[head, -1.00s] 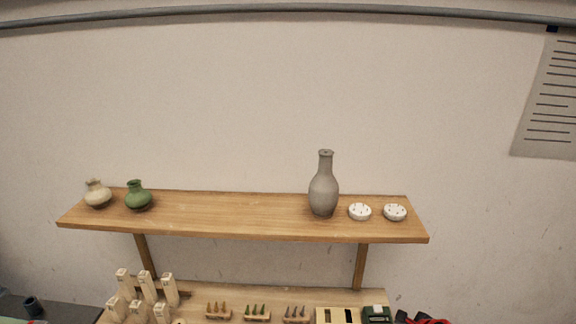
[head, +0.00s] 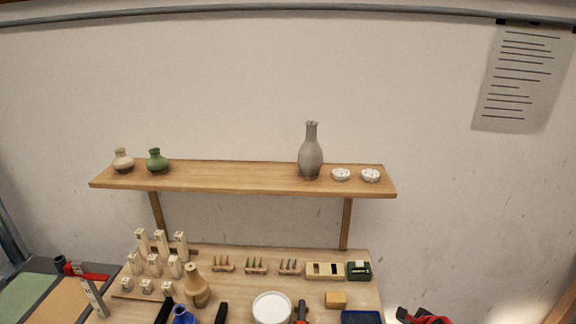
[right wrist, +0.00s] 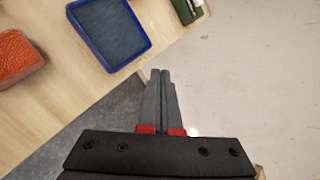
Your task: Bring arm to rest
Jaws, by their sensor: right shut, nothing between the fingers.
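My right gripper (right wrist: 160,74) is shut and empty in the right wrist view. Its two grey fingers lie together, off the edge of the wooden worktop (right wrist: 60,105), apart from the things on it. In the head view a red and black part of my right arm (head: 422,316) shows at the bottom edge, right of the worktop; the fingers are not visible there.
A blue-framed tray (right wrist: 148,40) and an orange block (right wrist: 18,58) lie near the worktop edge. The wall shelf (head: 235,178) holds vases and two white discs. Floor right of the worktop is clear.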

